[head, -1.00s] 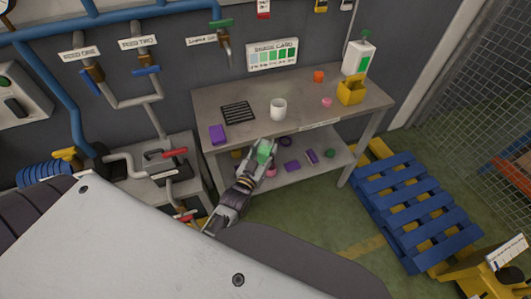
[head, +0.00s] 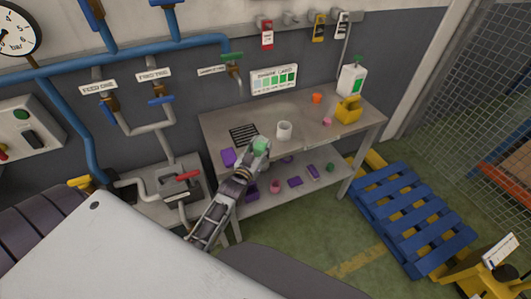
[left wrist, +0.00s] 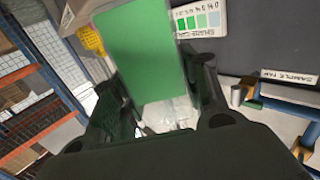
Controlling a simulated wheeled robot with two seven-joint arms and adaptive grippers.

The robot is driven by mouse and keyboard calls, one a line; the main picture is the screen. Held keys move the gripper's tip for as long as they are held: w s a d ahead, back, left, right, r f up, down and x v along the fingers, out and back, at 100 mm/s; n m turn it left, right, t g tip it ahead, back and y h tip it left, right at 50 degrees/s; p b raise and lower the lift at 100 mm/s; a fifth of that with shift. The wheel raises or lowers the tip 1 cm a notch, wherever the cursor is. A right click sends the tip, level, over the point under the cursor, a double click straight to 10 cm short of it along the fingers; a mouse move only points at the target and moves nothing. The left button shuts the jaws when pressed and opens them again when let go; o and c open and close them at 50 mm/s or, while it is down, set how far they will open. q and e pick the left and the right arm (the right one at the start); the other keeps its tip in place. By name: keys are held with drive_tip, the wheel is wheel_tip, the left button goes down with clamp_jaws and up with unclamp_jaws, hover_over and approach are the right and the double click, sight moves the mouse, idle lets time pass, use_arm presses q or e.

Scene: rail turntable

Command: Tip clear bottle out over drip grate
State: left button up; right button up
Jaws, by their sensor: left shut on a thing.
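My left gripper (head: 257,150) is shut on the clear bottle (head: 260,145), which shows a green face. In the left wrist view the bottle (left wrist: 142,55) stands between the fingers, its flat green side filling the middle and a clear part below it. In the head view the bottle overlaps the bench's front edge, just in front of the drip grate. The dark slotted drip grate (head: 243,132) lies on the bench top at the left. I cannot tell the bottle's exact height above the bench. My right gripper is not in view.
A white cup (head: 284,130) stands right of the grate, and a purple block (head: 228,156) lies left of the bottle. A yellow container (head: 348,110), white jug (head: 351,80) and orange cup (head: 317,98) stand farther right. The sample tap (head: 233,62) hangs behind the grate.

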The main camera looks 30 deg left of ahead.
use_arm(q)
drive_tip(key=shift+w+a+r+p, duration=0.2)
drive_tip(key=shift+w+a+p, duration=0.25)
drive_tip(key=shift+a, duration=0.45)
drive_tip(key=shift+w+a+f, duration=0.1)
drive_tip(key=shift+w+a, duration=0.1)
drive_tip(key=shift+a, duration=0.25)
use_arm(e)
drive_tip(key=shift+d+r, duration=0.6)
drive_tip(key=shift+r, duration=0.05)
use_arm(q)
drive_tip(key=shift+w, duration=0.1)
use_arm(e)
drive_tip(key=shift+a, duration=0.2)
